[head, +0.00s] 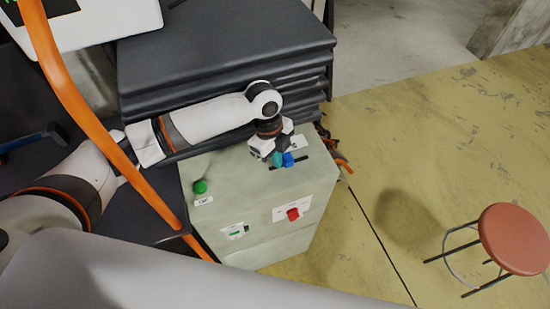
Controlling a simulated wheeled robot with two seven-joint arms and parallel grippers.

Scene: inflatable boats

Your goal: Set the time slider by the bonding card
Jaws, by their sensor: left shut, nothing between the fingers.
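A pale green control box (250,185) has a dark slot in its top face. A blue slider knob (288,160) stands in the slot. A small teal piece shows just left of the knob; I cannot tell what it belongs to. My left gripper (270,156) is shut and empty, pointing down beside the blue knob on its left. I cannot tell whether it touches the knob. A white label by the slot is partly hidden by the gripper, and its marks are unreadable. I cannot make out a bonding card. My right gripper is out of view.
The box also has a green button (200,187), a red knob (293,214) and a small switch plate (235,231). Folded dark sheets (220,55) are stacked behind it. An orange hose (90,115) crosses the left side. A red stool (515,238) stands on the open yellow floor.

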